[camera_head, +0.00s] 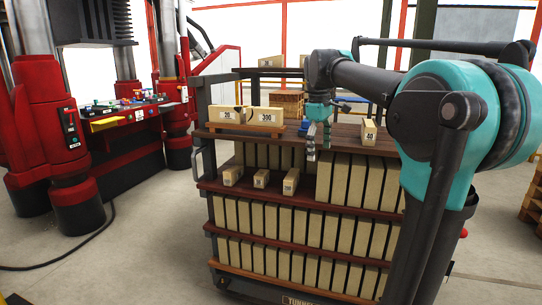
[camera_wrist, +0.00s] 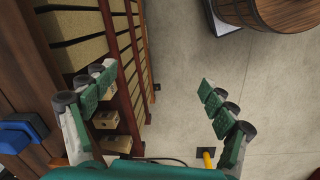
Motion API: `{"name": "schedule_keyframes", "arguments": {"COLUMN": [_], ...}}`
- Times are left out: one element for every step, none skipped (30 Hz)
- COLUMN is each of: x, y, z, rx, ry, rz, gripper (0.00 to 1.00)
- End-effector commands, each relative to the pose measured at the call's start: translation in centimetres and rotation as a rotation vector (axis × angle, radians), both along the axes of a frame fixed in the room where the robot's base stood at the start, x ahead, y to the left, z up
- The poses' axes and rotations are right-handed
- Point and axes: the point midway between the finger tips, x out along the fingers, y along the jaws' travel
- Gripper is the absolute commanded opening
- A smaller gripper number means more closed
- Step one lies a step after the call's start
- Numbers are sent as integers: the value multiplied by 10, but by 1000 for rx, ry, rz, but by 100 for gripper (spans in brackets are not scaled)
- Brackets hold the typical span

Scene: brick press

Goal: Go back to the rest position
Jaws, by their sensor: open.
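My gripper (camera_head: 318,142) hangs fingers-down at the front of the shelf rack's top board in the head view. In the wrist view my gripper (camera_wrist: 156,86) has its two green-padded fingers wide apart, with nothing between them but floor and the rack's edge. It is open and empty. My teal and dark grey arm reaches in from the right of the head view. The rack (camera_head: 340,204) has dark red-brown shelves full of upright tan bricks.
Bricks marked 20 (camera_head: 227,114) and 300 (camera_head: 264,115) lie on the rack's top left, a brick marked 40 (camera_head: 369,132) at its right. A blue object (camera_wrist: 20,132) is near my gripper. The red press (camera_head: 66,150) stands left; a barrel (camera_wrist: 275,12) shows beyond open floor.

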Motion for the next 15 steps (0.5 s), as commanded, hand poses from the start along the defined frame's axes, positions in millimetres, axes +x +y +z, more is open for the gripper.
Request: {"name": "schedule_keyframes", "arguments": {"x": [-5,-8,-14,-19,-24,-32,-38,-46,-55,-64,-72,-84,-94,-104,-118], "y": [-3,-5,-7,-10,-12,-14,-16,-18,-20,-22,-24,-26,-28,-29,-31], "z": [-20,-33,-51,-66,-81,-101,-115,-130,-149,-164,-178,-197,-211,-225,-243], "rx": [9,14,23,31,39,51,61,71,84,94,104,118,129,141,157], "ry": [-17,-30,-46,-62,-75,-94,-107,-121,-138,-152,-165,-182,-194,-206,-223], "rz": [-43,-74,-119,-155,-192,-242,-279,-315,-363,-400,-437,-485,-521,-558,-606], "gripper": [85,85,85,85,85,85,85,85,85,85,85,85,85,85,85]}}
